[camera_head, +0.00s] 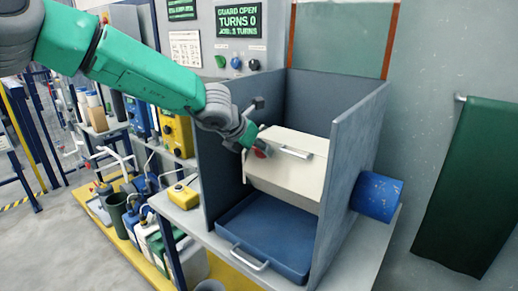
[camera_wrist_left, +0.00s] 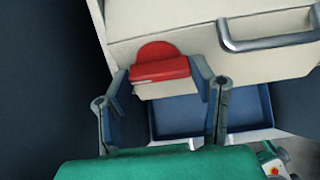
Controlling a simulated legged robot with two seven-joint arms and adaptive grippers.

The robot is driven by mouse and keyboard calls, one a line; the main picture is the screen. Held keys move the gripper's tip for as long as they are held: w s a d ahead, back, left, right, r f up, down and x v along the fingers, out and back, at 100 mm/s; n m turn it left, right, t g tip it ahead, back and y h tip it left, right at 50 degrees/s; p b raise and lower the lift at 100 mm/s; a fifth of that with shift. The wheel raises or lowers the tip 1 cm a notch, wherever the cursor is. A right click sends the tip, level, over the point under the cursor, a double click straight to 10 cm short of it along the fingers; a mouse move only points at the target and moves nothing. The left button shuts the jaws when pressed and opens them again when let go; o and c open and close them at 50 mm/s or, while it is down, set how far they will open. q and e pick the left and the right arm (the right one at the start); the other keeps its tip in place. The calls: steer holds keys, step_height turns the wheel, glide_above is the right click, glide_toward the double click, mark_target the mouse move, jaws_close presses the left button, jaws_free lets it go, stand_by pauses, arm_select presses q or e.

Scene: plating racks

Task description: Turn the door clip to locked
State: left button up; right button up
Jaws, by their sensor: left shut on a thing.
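The door clip (camera_head: 262,151) is a small red tab at the upper left edge of a cream box (camera_head: 285,181) with a grey bar handle (camera_head: 296,152). My left gripper (camera_head: 254,147) is at the clip, and it hides part of it. In the left wrist view the red clip (camera_wrist_left: 158,62) has a rounded top and sits between the two fingers (camera_wrist_left: 165,88), which are shut on it. The cream box (camera_wrist_left: 185,22) shows behind it. My right gripper is in neither view.
The cream box hangs between grey side walls (camera_head: 352,160), above a blue tray (camera_head: 265,235) with a handle. A blue cylinder (camera_head: 377,196) sticks out at right. A sign (camera_head: 239,20) reads "GUARD OPEN, TURNS 0". Bottles and a yellow box (camera_head: 184,195) stand at left.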

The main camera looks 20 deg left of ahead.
arm_select(q)
steer(key=shift+a+f+m, duration=0.1)
steer(key=shift+a+m, duration=0.2)
steer(key=shift+d+m, duration=0.4)
steer(key=shift+m, duration=0.7)
steer(key=m+t+y, duration=0.1)
steer(key=m, duration=0.2)
steer(key=shift+a, duration=0.15)
steer(key=m, duration=0.2)
steer(key=shift+s+m+t+y+b, duration=0.1)
steer(key=shift+m+t+y+b, duration=0.2)
steer(key=shift+y, duration=0.1)
steer(key=m+t, duration=0.1)
steer(key=m, duration=0.3)
steer(key=shift+f+b, duration=0.1)
steer(key=shift+b, duration=0.3)
steer(key=shift+m+t+b, duration=0.4)
steer(key=shift+m+t, duration=0.2)
steer(key=shift+m, duration=1.3)
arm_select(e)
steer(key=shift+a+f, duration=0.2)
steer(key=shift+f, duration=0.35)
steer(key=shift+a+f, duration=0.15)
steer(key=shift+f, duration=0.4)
arm_select(q)
steer(key=shift+s+m, duration=0.1)
steer(key=shift+m, duration=0.2)
steer(key=o, duration=1.2)
steer(key=shift+c, duration=0.2)
